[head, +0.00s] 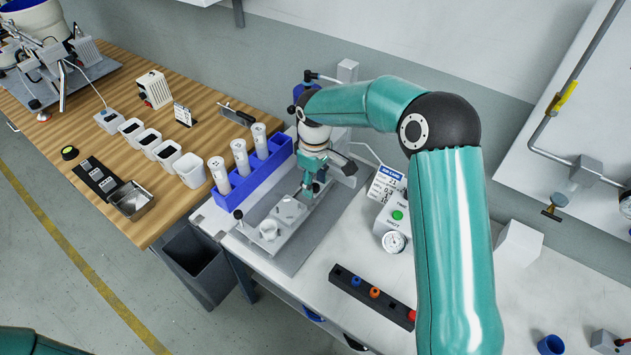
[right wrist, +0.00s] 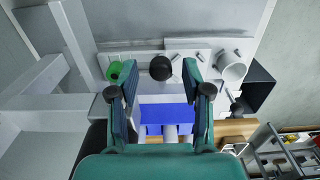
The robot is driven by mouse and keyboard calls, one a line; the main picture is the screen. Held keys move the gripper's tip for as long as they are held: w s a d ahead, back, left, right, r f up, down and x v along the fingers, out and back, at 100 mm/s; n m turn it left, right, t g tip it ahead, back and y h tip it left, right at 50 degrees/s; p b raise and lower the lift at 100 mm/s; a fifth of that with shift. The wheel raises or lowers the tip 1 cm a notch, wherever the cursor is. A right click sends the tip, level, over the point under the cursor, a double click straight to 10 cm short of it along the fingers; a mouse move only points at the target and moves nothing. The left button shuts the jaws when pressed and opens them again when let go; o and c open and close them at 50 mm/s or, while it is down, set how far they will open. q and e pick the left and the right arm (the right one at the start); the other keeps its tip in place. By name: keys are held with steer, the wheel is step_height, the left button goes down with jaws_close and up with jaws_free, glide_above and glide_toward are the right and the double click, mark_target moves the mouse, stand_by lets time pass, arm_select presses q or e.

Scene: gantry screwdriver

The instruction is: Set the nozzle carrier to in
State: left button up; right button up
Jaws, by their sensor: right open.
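The fixture (head: 322,222) is a grey base plate with a lighter slide block (head: 290,212) that bears a round cup (head: 269,230). A black ball knob (head: 238,214) stands on a thin post at its left end. I cannot tell for sure which part is the nozzle carrier. My right gripper (head: 312,186) points down over the back right part of the fixture. In the right wrist view its two fingers (right wrist: 158,82) are apart with nothing held. A dark round part (right wrist: 160,68) shows between and beyond the fingertips, apart from them. My left gripper is out of view.
A blue rack (head: 262,168) with white tubes stands just left of the fixture. A control box (head: 392,216) with a green button and gauge stands to the right. A black strip (head: 372,295) with coloured parts lies in front. The bench between them is clear.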

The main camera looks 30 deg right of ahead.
mark_target(315, 185)
steer(key=shift+r, duration=3.55)
steer(key=shift+c, duration=0.4)
